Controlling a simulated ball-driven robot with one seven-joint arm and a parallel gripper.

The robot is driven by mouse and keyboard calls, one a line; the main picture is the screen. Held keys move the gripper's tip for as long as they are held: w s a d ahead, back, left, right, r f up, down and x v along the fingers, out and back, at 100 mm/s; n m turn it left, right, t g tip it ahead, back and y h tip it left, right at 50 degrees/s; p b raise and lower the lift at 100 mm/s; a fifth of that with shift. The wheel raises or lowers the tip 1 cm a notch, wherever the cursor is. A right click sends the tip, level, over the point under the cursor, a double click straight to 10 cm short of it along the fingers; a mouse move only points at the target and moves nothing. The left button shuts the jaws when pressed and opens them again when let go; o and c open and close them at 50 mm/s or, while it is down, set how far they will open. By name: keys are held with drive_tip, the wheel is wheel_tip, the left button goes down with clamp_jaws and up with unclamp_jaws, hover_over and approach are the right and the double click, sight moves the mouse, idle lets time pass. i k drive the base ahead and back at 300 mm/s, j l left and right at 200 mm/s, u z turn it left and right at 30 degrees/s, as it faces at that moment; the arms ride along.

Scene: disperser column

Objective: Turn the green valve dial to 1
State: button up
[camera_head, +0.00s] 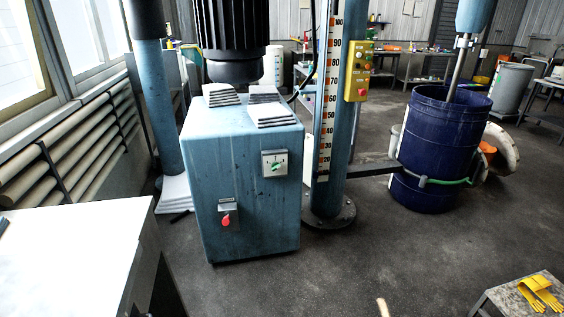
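The green valve dial (276,167) sits on a small square white plate on the front face of a blue machine cabinet (250,205), at its upper right. The dial is small in the picture, and I cannot read which number it points to. My gripper does not show, so I cannot see whether it is open or shut. Nothing covers the dial.
A red knob (227,219) is lower left on the cabinet. A post with a scale (330,100) and a yellow button box (358,71) stands right. A blue drum (440,140) is beyond. A white table (75,255) is at left; the floor before the cabinet is mostly clear.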

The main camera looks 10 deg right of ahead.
sight(276, 166)
drive_tip(key=i, duration=1.1)
drive_tip(key=i+l+u, duration=0.1)
drive_tip(key=i, duration=1.05)
